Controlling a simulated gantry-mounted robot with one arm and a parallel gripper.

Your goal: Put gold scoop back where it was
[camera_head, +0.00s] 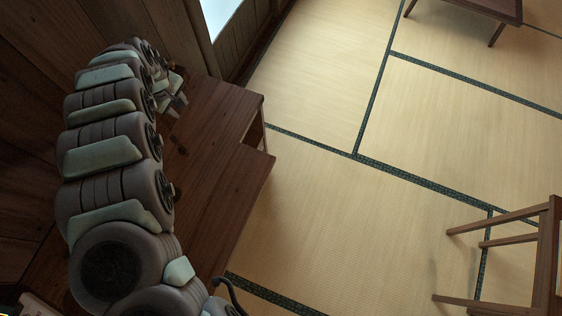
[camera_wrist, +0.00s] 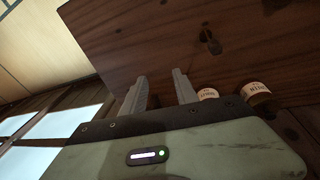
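My gripper (camera_wrist: 161,74) shows in the wrist view with its two grey fingers apart and nothing visible between them. In the head view my gripper (camera_head: 176,103) is above the far end of the dark wooden table (camera_head: 215,125). A small dark brown-gold thing (camera_wrist: 210,41) lies on the wooden surface in the wrist view, beyond and to the right of the fingertips, apart from them. It may be the gold scoop, but it is too dark and small to be sure. I cannot make out the scoop in the head view.
A wooden wall is beside the table. The tatami floor (camera_head: 330,200) is open, with a wooden stool (camera_head: 548,250) at the right.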

